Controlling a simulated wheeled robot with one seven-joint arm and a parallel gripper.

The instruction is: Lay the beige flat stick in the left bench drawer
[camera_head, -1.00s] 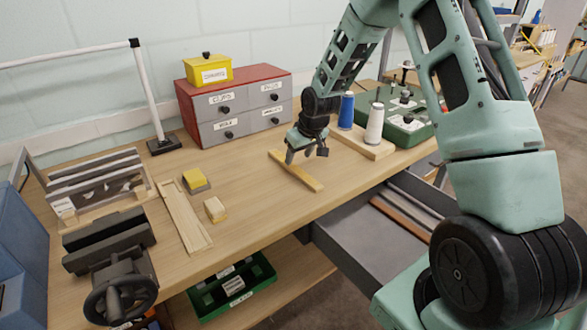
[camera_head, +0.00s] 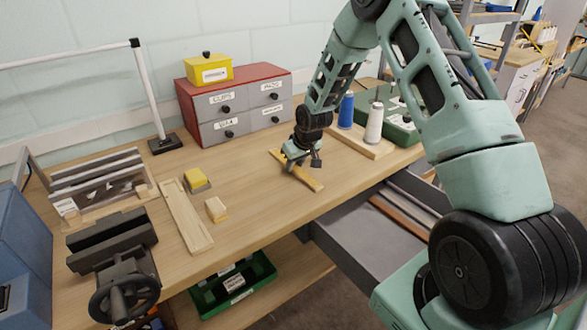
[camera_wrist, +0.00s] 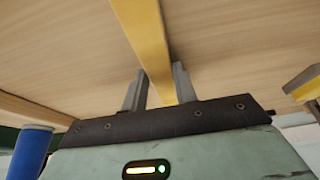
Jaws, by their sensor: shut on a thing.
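The beige flat stick (camera_head: 313,183) lies on the bench top, and its yellowish face runs away from the jaws in the wrist view (camera_wrist: 148,40). My gripper (camera_head: 296,165) is down at the stick on the bench. In the wrist view its two fingers (camera_wrist: 157,90) stand on either side of the stick, shut on it. The bench drawer (camera_head: 365,235) below the bench's front edge is pulled open, to the right of and below the gripper. A long brown piece (camera_head: 400,217) lies at its right side. My arm hides part of the drawer.
A drawer cabinet (camera_head: 240,105) stands behind. A vise (camera_head: 115,260), a wooden tray (camera_head: 186,217) and small blocks (camera_head: 216,209) are at left.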

